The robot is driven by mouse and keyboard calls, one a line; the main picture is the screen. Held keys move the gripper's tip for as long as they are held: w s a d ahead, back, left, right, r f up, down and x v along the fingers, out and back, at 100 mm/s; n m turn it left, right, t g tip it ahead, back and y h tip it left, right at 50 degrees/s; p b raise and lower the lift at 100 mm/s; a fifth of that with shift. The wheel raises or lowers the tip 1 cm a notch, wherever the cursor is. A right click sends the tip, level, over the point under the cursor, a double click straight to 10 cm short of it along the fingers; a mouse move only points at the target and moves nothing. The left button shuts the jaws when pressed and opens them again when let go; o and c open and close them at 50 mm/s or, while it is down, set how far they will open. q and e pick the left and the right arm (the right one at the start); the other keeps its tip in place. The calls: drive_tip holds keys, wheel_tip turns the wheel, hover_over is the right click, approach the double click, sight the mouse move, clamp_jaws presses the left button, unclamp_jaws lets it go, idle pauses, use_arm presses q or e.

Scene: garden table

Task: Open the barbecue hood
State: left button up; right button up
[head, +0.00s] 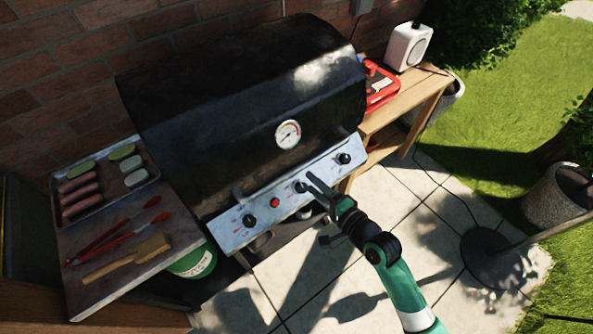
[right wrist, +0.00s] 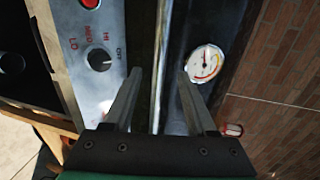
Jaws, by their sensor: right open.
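The black barbecue hood (head: 235,105) is closed, with a round thermometer (head: 288,134) on its front; the thermometer also shows in the right wrist view (right wrist: 205,63). My right gripper (head: 314,183) is open and empty, in front of the control panel (head: 262,208), close to the hood's lower front edge. In the right wrist view its fingers (right wrist: 160,76) stand apart, on either side of a long pale bar or edge (right wrist: 157,60). I cannot tell whether this is the hood's handle, or whether the fingers touch it. My left gripper is out of view.
A side shelf (head: 130,255) on the left carries a food tray (head: 148,160), red tongs (head: 112,238) and a wooden brush (head: 128,258). A wooden table (head: 408,108) on the right holds a red case (head: 380,88) and a white speaker (head: 408,46). A brick wall stands behind.

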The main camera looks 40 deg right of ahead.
sight(298, 171)
drive_tip(key=b+x, duration=0.1)
drive_tip(key=x, duration=0.6)
drive_tip(key=shift+w+a+f+b, duration=0.1)
drive_tip(key=shift+b, duration=0.3)
drive_tip(key=shift+w, duration=0.5)
clamp_jaws()
idle(0.3)
